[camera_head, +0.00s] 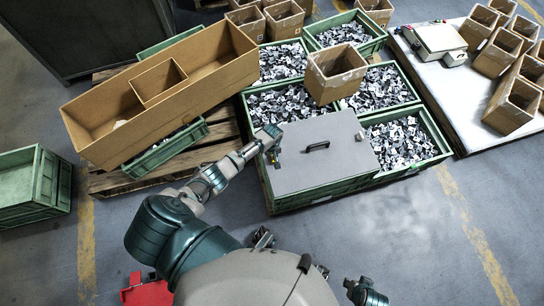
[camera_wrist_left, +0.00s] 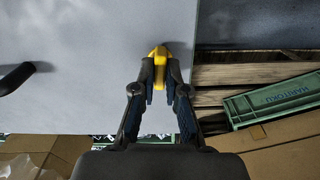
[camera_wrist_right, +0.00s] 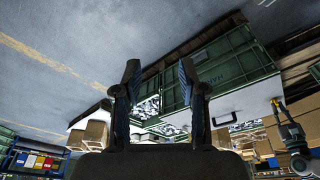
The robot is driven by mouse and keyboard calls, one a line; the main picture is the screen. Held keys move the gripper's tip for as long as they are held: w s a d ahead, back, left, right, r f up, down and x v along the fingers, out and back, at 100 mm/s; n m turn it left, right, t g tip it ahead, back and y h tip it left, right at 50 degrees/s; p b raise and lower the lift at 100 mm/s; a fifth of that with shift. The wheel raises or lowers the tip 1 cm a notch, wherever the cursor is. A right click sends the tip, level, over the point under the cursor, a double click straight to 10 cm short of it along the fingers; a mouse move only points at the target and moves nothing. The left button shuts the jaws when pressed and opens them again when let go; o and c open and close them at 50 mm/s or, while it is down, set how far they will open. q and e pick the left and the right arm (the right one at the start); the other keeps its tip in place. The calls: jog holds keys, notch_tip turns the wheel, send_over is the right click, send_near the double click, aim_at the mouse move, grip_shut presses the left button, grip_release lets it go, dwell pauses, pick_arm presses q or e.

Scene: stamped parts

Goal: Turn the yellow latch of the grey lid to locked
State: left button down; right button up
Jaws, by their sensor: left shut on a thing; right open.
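The grey lid (camera_head: 330,165) lies flat on a green crate (camera_head: 320,196) and has a black handle (camera_head: 317,146). The lid also fills the upper left of the left wrist view (camera_wrist_left: 85,85). The yellow latch (camera_wrist_left: 160,53) is at the lid's edge. My left gripper (camera_wrist_left: 160,76) is shut on the latch, which shows between and beyond its fingertips. In the head view my left gripper (camera_head: 269,137) is at the lid's left edge and mostly hides the latch. My right gripper (camera_wrist_right: 160,76) is open and empty, away from the lid.
Green crates of stamped metal parts (camera_head: 403,143) stand beside and behind the lid. An open cardboard box (camera_head: 335,72) sits on them. A long cardboard box (camera_head: 160,95) lies on a pallet (camera_head: 120,181) to the left. Floor in front of the crates is clear.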

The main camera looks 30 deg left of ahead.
pick_arm(q)
jog(key=m+p, duration=0.1)
jog(key=m, duration=0.2)
jog(key=shift+r, duration=0.1)
jog(key=m+p, duration=0.1)
jog(key=m, duration=0.2)
jog(key=shift+m, duration=0.4)
jog(key=m, duration=0.3)
jog(key=shift+m, duration=0.3)
jog(key=m, duration=0.5)
jog(key=shift+m, duration=0.3)
pick_arm(e)
jog(key=x, duration=0.8)
jog(key=shift+s, duration=0.25)
jog(key=shift+a, duration=0.1)
jog(key=shift+w, duration=0.1)
pick_arm(q)
jog(key=c, duration=1.2)
grip_release()
